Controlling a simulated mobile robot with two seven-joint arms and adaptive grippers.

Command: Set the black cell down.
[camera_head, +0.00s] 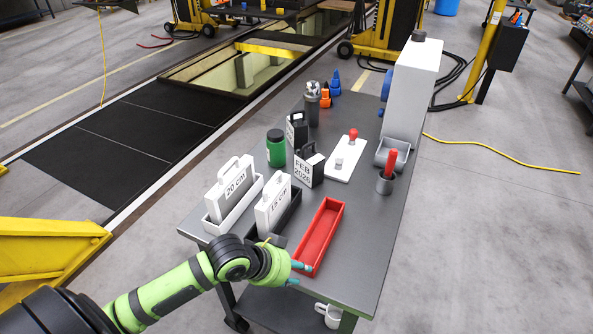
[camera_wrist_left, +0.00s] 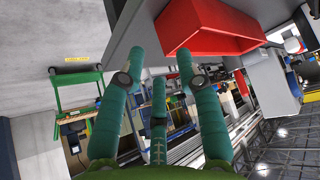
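Two black blocks with handles stand upright on the grey table: one labelled FEB 2026 (camera_head: 309,168) and one behind it, partly turned away (camera_head: 297,131). I cannot tell which one is the black cell. Both stand apart from my grippers. My left gripper (camera_head: 300,274) is at the table's near edge, beside the near end of the red tray. In the left wrist view its teal fingers (camera_wrist_left: 158,80) are spread with nothing between them. My right gripper is in neither view.
The red tray (camera_head: 337,225) is empty. White blocks marked 20 cm (camera_head: 235,185) and 15 cm (camera_head: 273,206) stand in a white and a black tray left of it. A green jar (camera_head: 276,148), a red-handled tool in a cup (camera_head: 386,181) and a white machine (camera_head: 412,90) stand behind.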

